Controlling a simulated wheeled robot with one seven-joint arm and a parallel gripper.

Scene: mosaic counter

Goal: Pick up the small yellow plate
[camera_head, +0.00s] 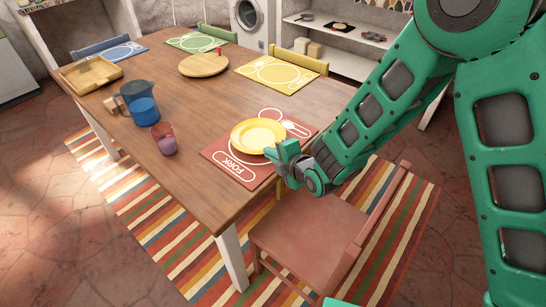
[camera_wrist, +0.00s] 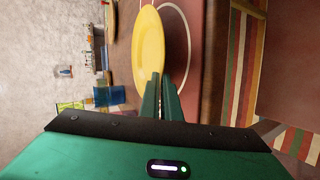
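The small yellow plate (camera_head: 258,133) is over the red placemat (camera_head: 217,153) at the near right edge of the wooden table. In the wrist view the yellow plate (camera_wrist: 148,45) shows as a narrow oval. My gripper (camera_head: 274,151) is at the plate's near right rim. In the wrist view the two green fingers of my gripper (camera_wrist: 162,82) are close together, one on each side of the rim, and look shut on it. Part of the placemat's white outline shows beside the plate. I cannot tell whether the plate is clear of the mat.
A purple-red cup (camera_head: 164,139), a blue pitcher (camera_head: 141,104) and a wooden tray (camera_head: 90,74) stand on the left of the table. A round board (camera_head: 204,65) lies farther back. A red chair (camera_head: 310,232) stands below my gripper.

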